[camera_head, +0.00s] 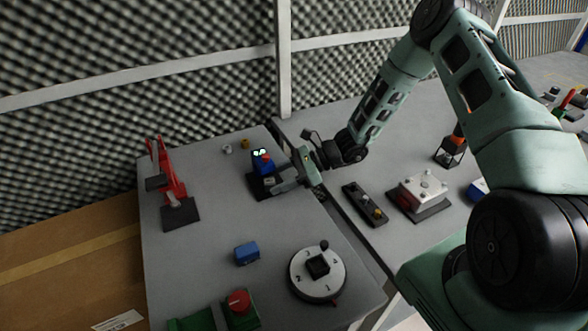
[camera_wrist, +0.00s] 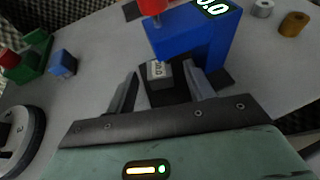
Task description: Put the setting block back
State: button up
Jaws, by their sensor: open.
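The setting block is a small grey block with dark markings on its face (camera_wrist: 159,73). It stands on the dark base at the foot of the blue gauge (camera_wrist: 205,38), just below the gauge's red part. In the head view the block (camera_head: 269,181) is small beside the gauge (camera_head: 262,163). The gauge display reads 0.0 in the wrist view. My gripper (camera_wrist: 163,82) is open, with one finger on each side of the block. The fingers look apart from it, though contact on the right is hard to judge. My gripper (camera_head: 280,184) also shows in the head view.
A red press (camera_head: 172,183) stands at left. A numbered dial (camera_head: 317,274), a blue block (camera_head: 247,253) and a green fixture with a red button (camera_head: 239,303) are nearer. A second table (camera_head: 345,125) adjoins at right.

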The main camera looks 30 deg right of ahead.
jog(key=shift+w+a+f, duration=0.1)
jog(key=shift+a+f, duration=0.15)
jog(key=shift+a, duration=0.25)
grip_shut()
